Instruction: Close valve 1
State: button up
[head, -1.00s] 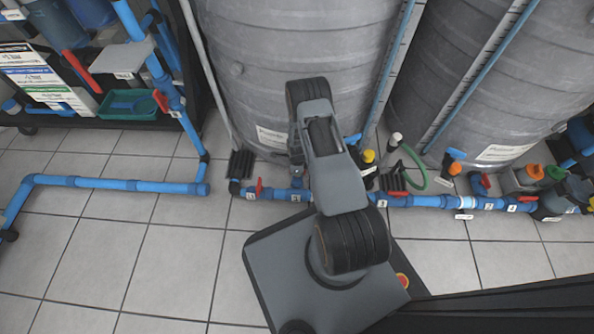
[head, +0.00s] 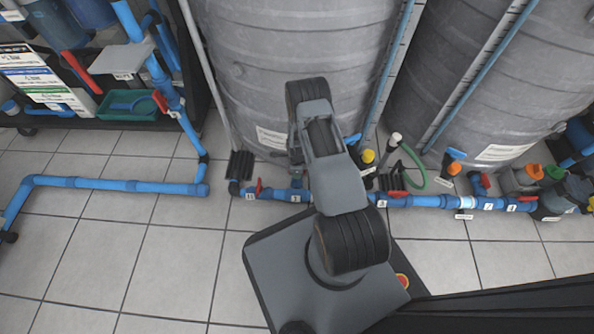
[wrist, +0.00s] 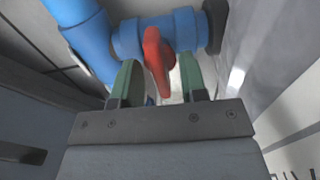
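In the wrist view a red valve handle (wrist: 157,58) stands on a blue pipe fitting (wrist: 180,32). My gripper (wrist: 158,68) has its two green fingers apart, one on each side of the handle, with a visible gap on both sides. In the head view my arm covers the gripper and part of the blue floor pipe (head: 425,201). A red handle (head: 259,186) shows on that pipe left of my arm, beside small white number labels (head: 250,196). I cannot tell which number belongs to the handle between my fingers.
Two large grey tanks (head: 240,70) stand right behind the pipe. A shelf unit with a green tray (head: 128,104) is at the left, with another blue pipe (head: 120,185) low on the floor. Open tiled floor (head: 170,255) lies in front on the left.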

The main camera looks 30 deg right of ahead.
notch_tip(320, 180, up, 14)
jog(key=p, duration=0.6)
jog(key=shift+f, duration=0.15)
dwell(0.3)
